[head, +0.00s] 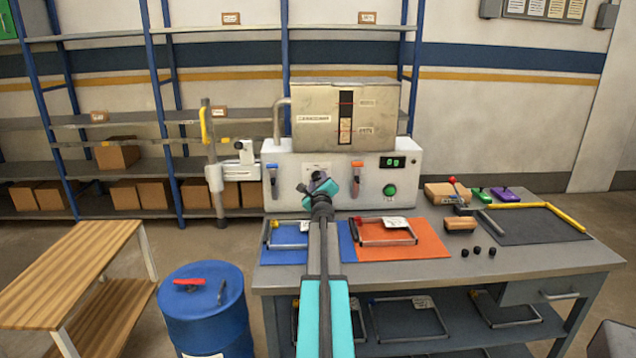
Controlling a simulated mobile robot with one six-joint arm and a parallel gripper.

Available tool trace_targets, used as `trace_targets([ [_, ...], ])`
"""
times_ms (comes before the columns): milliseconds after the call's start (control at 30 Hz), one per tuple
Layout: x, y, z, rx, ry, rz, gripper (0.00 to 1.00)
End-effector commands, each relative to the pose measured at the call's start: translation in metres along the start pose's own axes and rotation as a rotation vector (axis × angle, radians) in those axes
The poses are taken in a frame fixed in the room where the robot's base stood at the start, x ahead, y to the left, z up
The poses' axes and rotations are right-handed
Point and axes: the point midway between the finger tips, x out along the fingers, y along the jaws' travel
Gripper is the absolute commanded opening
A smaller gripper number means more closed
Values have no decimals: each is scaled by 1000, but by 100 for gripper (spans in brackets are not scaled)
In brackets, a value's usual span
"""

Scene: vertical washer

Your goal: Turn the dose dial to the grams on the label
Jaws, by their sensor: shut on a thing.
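The white washer panel (288,160) stands at the back of the workbench. My gripper (320,182) is at the middle of its front, shut on the dose dial. The dial is mostly hidden behind the gripper, and its pointer cannot be read. A dark display (392,162) to the right shows green characters that look like "0g". A green button (390,190) sits below the display. A wire frame with a white label (396,222) lies on the orange mat, and another labelled frame (287,235) lies on the blue mat. The label writing is too small to read.
A wooden block (461,224), several black knobs (477,250) and a dark tray area (528,226) are on the right. A blue barrel (205,315) stands left of the bench.

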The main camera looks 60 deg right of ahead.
Motion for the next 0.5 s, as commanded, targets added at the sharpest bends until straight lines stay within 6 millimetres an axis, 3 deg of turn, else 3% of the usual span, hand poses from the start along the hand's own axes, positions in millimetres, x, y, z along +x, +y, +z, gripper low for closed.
trace_targets([
  [500,0,-1,-1,-285,0,-1,10],
])
